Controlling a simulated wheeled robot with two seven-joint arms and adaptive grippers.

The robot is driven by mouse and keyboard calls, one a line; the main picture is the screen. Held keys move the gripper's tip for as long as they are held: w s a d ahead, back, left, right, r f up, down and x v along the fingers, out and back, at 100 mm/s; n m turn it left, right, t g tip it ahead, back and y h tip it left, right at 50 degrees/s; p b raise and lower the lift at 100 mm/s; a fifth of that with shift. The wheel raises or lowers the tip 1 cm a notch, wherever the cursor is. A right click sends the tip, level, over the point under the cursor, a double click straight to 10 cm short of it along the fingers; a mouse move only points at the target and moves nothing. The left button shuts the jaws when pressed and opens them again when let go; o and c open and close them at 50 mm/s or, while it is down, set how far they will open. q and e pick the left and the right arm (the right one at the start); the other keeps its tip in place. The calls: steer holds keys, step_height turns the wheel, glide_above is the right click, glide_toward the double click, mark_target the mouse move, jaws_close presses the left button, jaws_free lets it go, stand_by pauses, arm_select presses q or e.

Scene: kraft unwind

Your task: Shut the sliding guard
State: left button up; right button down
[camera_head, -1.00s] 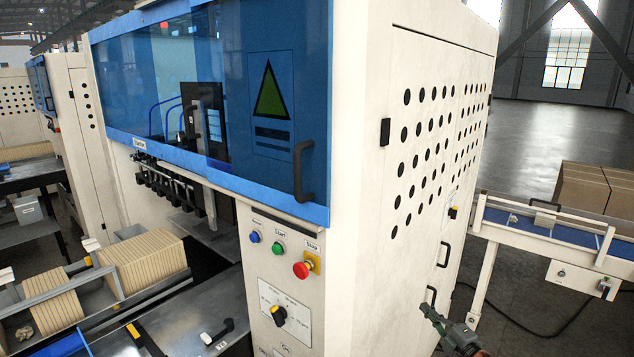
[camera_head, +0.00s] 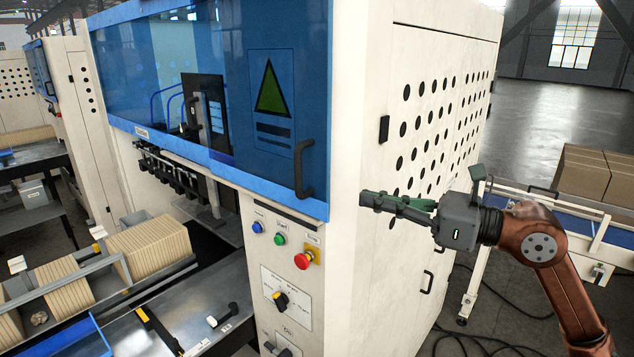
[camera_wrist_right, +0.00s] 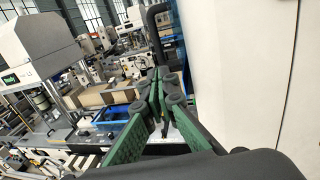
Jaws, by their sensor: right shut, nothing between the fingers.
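The sliding guard (camera_head: 235,110) is a blue, partly see-through panel across the machine's front, with a green triangle sign at its right part. Its black upright handle (camera_head: 298,170) is near the panel's right edge. A black curved bar (camera_wrist_right: 157,35), apparently this handle, shows in the right wrist view, beyond the fingertips. My right gripper (camera_head: 368,200) points left, in front of the machine's white side wall and right of the handle, apart from it. Its green fingers (camera_wrist_right: 160,78) are together and empty. My left gripper is not in view.
The white machine cabinet (camera_head: 420,60) has a perforated side wall. Below the guard are push buttons, including a red stop button (camera_head: 302,261), and a rotary switch (camera_head: 281,299). Stacked brown sheets (camera_head: 150,250) sit at left. A blue conveyor (camera_head: 570,212) with cartons is at right.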

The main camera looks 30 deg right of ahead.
mark_target(316, 186)
steer(key=p+x, duration=0.2)
steer(key=x, duration=0.3)
steer(key=p+x, duration=0.3)
steer(key=x, duration=0.2)
steer(key=shift+a+r, duration=0.15)
steer(key=shift+r, duration=0.1)
steer(key=shift+w+a+p, duration=0.35)
steer(key=shift+w+p, duration=0.15)
steer(key=shift+w, duration=0.05)
steer(key=shift+w+a+f, duration=0.1)
steer(key=shift+w+f, duration=0.1)
steer(key=shift+w, duration=0.05)
